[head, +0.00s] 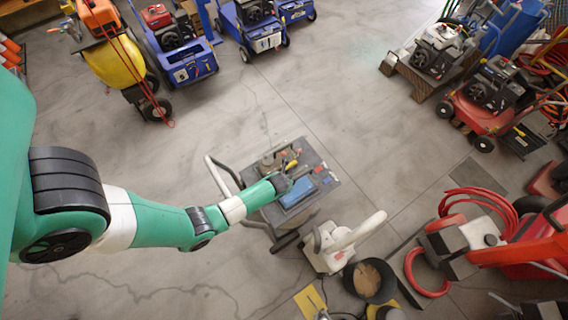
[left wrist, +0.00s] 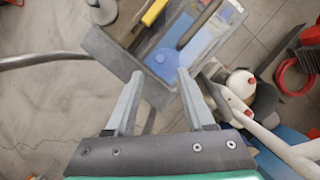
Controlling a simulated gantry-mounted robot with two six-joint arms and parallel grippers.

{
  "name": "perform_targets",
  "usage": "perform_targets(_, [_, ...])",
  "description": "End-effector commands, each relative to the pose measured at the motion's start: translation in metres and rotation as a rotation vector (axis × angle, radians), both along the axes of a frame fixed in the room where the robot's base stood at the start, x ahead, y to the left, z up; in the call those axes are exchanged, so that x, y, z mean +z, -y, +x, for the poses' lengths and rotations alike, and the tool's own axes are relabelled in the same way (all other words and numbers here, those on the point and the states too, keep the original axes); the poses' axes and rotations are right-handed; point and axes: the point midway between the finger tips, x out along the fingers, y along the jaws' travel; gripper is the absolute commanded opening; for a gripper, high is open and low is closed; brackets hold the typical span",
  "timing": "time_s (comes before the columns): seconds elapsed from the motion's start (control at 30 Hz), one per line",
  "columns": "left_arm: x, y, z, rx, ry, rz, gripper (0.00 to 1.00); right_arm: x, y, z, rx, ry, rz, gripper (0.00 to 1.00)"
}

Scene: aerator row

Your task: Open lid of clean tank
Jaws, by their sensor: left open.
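I cannot tell for certain which thing is the clean tank. A white machine (head: 318,252) with a long pale handle stands on the floor just right of the tool cart. In the left wrist view, white rounded parts with red caps (left wrist: 241,84) show at the right, with a pale bar in front of them. No opened lid can be made out. My left gripper (head: 283,183) is over the cart, left of and above the white machine. In the left wrist view its two fingers (left wrist: 160,74) are spread and empty, pointing at the cart's near edge.
The grey tool cart (head: 318,160) holds a blue item (head: 298,193) and small tools. A dark bucket (head: 370,279) stands right of the white machine. Red machines and hoses (head: 478,205) crowd the right. Blue machines (head: 180,55) stand at the back.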

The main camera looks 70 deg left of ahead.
Motion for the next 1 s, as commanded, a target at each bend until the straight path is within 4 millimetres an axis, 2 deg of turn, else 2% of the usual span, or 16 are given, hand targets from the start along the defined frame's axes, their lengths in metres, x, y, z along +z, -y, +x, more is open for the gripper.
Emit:
perform_targets(0.03, [-0.017,-0.004,0.002,0.002,-0.002,0.000,0.54,-0.011,0.000,0.000,0.000,0.000,0.000,0.50])
perform_targets(0.23, [-0.049,-0.016,0.010,0.000,-0.001,0.000,0.54,-0.028,0.000,0.000,0.000,0.000,0.000,0.50])
perform_targets(0.4, [-0.057,-0.021,0.013,0.000,0.001,0.002,0.54,-0.031,0.000,0.000,0.000,0.000,0.000,0.50])
perform_targets(0.63, [-0.056,-0.021,0.013,-0.001,0.001,0.001,0.54,-0.030,0.000,0.000,0.000,0.000,0.000,0.50])
perform_targets(0.93, [-0.056,-0.020,0.013,-0.001,0.001,0.001,0.00,-0.030,0.000,0.000,0.000,0.000,0.000,0.50])
perform_targets(1.0, [-0.056,-0.020,0.013,-0.001,0.001,0.001,0.00,-0.030,0.000,0.000,0.000,0.000,0.000,0.50])
